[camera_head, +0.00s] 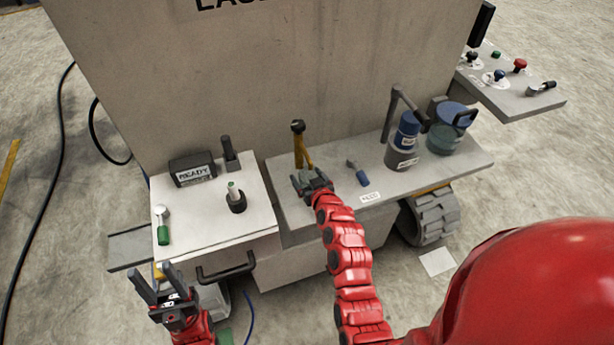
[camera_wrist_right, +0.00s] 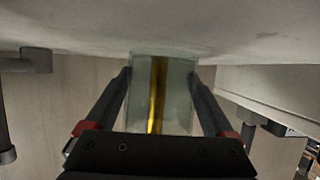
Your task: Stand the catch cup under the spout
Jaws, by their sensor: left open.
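A clear, slightly green catch cup (camera_wrist_right: 180,95) is between the two fingers of my right gripper (camera_wrist_right: 162,80) in the right wrist view, with a finger against each side. In the head view my right gripper (camera_head: 311,183) is at the left part of the grey shelf, just in front of a brass-yellow post with a dark top (camera_head: 300,145), which looks like the spout. The yellow shows through the cup's clear wall. I cannot tell whether the cup's base touches the shelf. My left gripper (camera_head: 162,287) is open and empty, low in front of the white bench.
The grey shelf (camera_head: 440,180) also holds a small blue-handled tool (camera_head: 358,172), a blue-and-grey bottle (camera_head: 404,142) under a bent grey pipe, and a blue-lidded jar (camera_head: 449,130). The white bench (camera_head: 205,235) at left carries a READY box (camera_head: 192,170). A machine wall (camera_head: 270,75) stands behind.

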